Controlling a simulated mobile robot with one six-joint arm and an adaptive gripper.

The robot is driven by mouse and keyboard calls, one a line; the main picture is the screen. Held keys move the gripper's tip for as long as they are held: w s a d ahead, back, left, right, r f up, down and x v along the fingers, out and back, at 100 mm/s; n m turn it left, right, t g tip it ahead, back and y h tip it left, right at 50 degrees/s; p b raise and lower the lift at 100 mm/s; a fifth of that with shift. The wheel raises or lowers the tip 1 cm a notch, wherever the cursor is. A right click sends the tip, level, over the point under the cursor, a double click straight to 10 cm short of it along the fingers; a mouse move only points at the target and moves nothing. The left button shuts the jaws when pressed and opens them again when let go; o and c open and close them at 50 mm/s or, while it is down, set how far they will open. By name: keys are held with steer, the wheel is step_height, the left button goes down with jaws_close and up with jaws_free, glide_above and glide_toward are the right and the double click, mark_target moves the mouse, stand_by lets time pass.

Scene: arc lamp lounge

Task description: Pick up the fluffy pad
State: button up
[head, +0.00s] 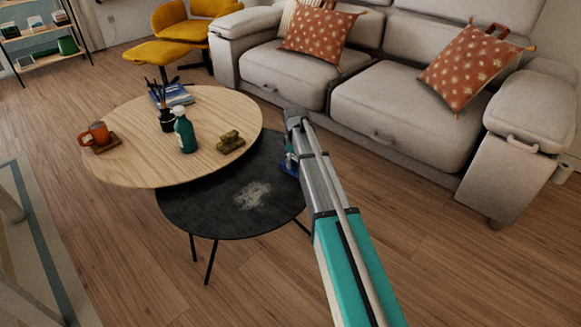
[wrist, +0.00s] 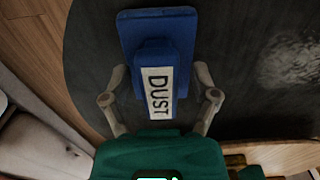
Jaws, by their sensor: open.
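The pad is a blue block (wrist: 185,28) with a raised blue grip on top, which bears a white "DUST" label (wrist: 158,93). It lies on the dark round lower table (head: 205,215). In the head view only a blue bit of the pad (head: 286,167) shows beside my arm. My gripper (wrist: 157,72) is open above it in the wrist view, with one finger on each side of the raised grip. Gaps show between the fingers and the grip. In the head view my arm hides most of the gripper. The pad's underside is hidden, so no fluff shows.
A pale dusty patch (head: 252,194) lies on the dark table. The higher wooden table (head: 140,165) overlaps it and holds a green bottle (head: 185,133), an orange mug (head: 98,132) and a brownish-gold object (head: 230,142). A grey sofa (head: 400,110) stands behind.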

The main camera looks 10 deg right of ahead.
mark_target(295, 158)
jaws_close()
steer(key=shift+r, duration=0.15)
stand_by(0.4)
step_height(295, 158, up, 3)
steer(key=p, duration=0.3)
steer(key=s+d+r+p, duration=0.2)
steer(key=s+r+p, duration=0.7)
steer(key=s, duration=0.5)
steer(key=shift+r+p, duration=0.35)
steer(key=shift+p, duration=0.15)
steer(key=shift+w, duration=0.1)
